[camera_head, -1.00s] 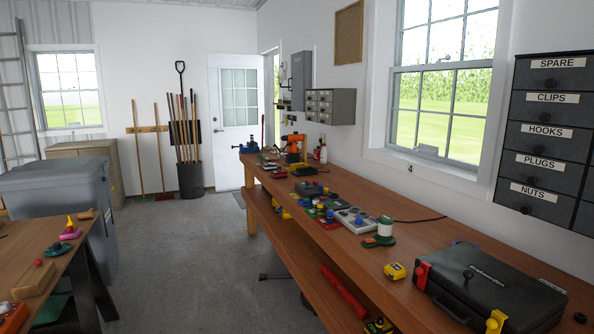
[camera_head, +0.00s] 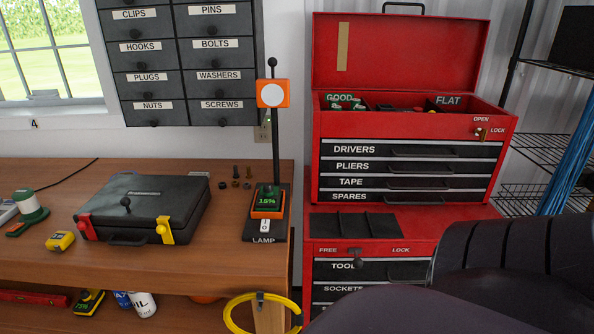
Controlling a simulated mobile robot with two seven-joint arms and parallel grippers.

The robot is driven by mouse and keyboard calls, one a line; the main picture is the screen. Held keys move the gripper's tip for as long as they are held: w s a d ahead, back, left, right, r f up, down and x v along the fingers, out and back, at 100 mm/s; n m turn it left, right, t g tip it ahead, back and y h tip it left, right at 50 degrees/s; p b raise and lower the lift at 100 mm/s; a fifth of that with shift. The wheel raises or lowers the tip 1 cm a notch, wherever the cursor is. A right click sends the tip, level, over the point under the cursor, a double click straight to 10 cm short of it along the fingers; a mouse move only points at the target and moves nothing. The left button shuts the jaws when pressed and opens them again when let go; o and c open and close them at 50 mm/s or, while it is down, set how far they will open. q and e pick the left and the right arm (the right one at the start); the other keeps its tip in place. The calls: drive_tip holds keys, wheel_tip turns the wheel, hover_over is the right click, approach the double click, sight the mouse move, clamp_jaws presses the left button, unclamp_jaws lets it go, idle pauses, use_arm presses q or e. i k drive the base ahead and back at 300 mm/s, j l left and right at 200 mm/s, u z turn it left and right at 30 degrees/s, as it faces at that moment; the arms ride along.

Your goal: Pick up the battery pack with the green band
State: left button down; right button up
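I cannot single out a battery pack with a green band for certain. In the open top of the red toolbox (camera_head: 395,55), small dark items with green on them (camera_head: 343,103) lie in the left compartment, labelled GOOD. Dark items (camera_head: 440,107) lie in the compartment labelled FLAT, mostly hidden by the front wall. A dark pack with a green "15%" readout (camera_head: 267,198) sits in the orange base of the lamp (camera_head: 272,95). Neither gripper shows; dark rounded parts of my own arm fill the lower right.
A black case (camera_head: 143,203) with red and yellow latches and a yellow tape measure (camera_head: 60,241) are on the wooden bench (camera_head: 40,270). A yellow-black item (camera_head: 88,302) lies on the lower shelf. A labelled drawer cabinet (camera_head: 187,62) hangs above. Wire shelves (camera_head: 540,150) stand at right.

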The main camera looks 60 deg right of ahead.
sight(269, 198)
drive_tip(key=z, duration=1.4)
